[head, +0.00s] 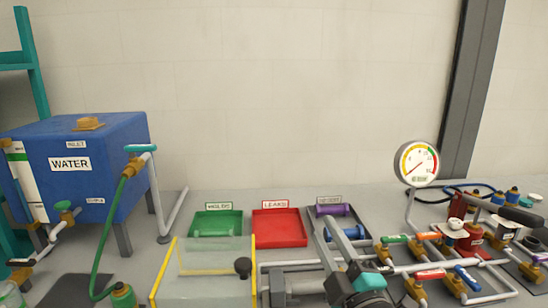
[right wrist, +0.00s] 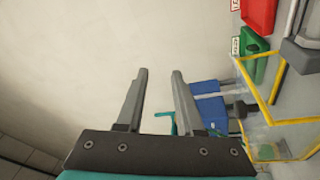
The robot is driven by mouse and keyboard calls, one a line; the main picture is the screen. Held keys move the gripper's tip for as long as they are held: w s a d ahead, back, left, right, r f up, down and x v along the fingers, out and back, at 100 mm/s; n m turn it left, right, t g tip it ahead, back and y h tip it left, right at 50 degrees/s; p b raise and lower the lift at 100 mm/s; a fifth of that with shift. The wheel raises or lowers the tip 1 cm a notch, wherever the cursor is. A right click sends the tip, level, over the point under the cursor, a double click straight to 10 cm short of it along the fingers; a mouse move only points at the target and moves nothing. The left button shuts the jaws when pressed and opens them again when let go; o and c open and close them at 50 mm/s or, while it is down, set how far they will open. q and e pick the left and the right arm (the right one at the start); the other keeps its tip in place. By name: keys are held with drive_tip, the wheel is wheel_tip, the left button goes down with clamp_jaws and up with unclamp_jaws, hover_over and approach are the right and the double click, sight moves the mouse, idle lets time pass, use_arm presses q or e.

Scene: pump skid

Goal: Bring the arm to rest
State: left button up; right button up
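My right gripper (head: 343,232) rises from the bottom of the head view, in front of the dark tray on the bench. In the right wrist view its two grey fingers (right wrist: 160,72) stand apart with nothing between them. It is open and empty, with pale wall and part of the blue tank behind the fingers. My left gripper is not in the head view.
A blue water tank (head: 105,155) stands left, with a green hose (head: 107,225). Green (head: 217,234) and red (head: 280,241) trays lie mid-bench. A clear yellow-edged box (head: 204,283) is in front. A gauge (head: 416,163) and several valves stand right.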

drive_tip(key=s+d+f+m+g+h, duration=0.3)
drive_tip(key=s+f+m+g, duration=0.15)
drive_tip(key=f, duration=0.45)
drive_tip(key=s+d+f+m+g+h, duration=0.2)
drive_tip(key=s+d+f+m+g, duration=0.3)
drive_tip(key=f, duration=0.4)
drive_tip(key=s+a+f+m+g, duration=0.1)
drive_tip(key=s+f+m+g, duration=0.2)
drive_tip(key=s, duration=0.5)
drive_tip(key=s+f+m+g, duration=0.2)
drive_tip(key=s+f+g, duration=0.3)
drive_tip(key=s, duration=0.4)
wheel_tip(320, 180, down, 24)
drive_tip(key=s+r, duration=0.1)
drive_tip(key=s+d+f+g, duration=0.1)
drive_tip(key=s+d+f, duration=0.1)
drive_tip(key=s+f, duration=1.1)
drive_tip(key=shift+s+d+f+n, duration=0.25)
drive_tip(key=shift+s+d+n, duration=0.15)
drive_tip(key=shift+s, duration=0.8)
